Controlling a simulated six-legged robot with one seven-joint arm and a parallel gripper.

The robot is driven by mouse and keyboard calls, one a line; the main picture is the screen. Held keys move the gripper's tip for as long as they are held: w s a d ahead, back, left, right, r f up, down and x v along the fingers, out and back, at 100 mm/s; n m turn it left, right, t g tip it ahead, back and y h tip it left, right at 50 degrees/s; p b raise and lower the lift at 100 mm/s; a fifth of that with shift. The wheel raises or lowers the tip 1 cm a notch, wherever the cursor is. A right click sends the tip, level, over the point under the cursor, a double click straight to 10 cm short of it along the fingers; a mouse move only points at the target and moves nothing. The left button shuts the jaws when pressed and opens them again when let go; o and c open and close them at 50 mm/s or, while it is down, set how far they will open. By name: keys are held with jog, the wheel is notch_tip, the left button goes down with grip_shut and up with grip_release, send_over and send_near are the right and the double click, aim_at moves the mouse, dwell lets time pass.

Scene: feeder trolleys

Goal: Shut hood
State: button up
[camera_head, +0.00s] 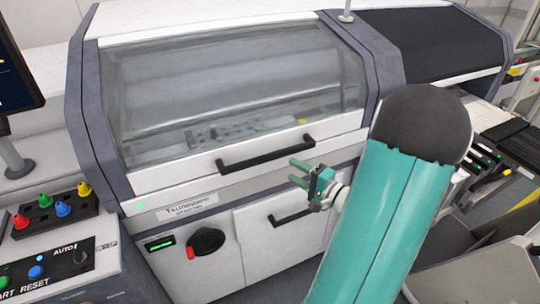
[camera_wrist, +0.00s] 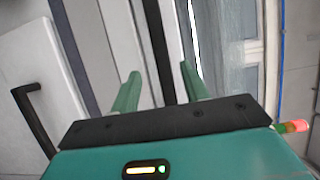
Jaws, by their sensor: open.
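The hood (camera_head: 235,85) is a white-framed cover with a large clear window on the grey and white machine. It looks lowered, its front edge close along the machine body; I cannot tell whether a small gap is left. Its black bar handle (camera_head: 267,153) runs along the front edge. My gripper (camera_head: 292,170) is open and empty, just below the right part of the handle, fingers pointing left in the head view. In the wrist view, a dark bar, apparently the handle (camera_wrist: 155,40), lies ahead between the spread fingertips (camera_wrist: 159,70). Contact does not show.
Below the hood is a white door with a black handle (camera_head: 294,217) and a black rotary switch (camera_head: 207,242). A button panel (camera_head: 60,265) and a monitor (camera_head: 18,80) stand at left. Feeder trolley parts (camera_head: 495,150) crowd the right. My teal arm hides the lower right.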

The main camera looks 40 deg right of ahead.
aim_at(273, 158)
jog(key=w, duration=0.6)
jog(key=w+a, duration=0.1)
jog(key=w, duration=0.3)
jog(key=shift+w+a, duration=0.1)
jog(key=shift+r, duration=0.1)
grip_shut()
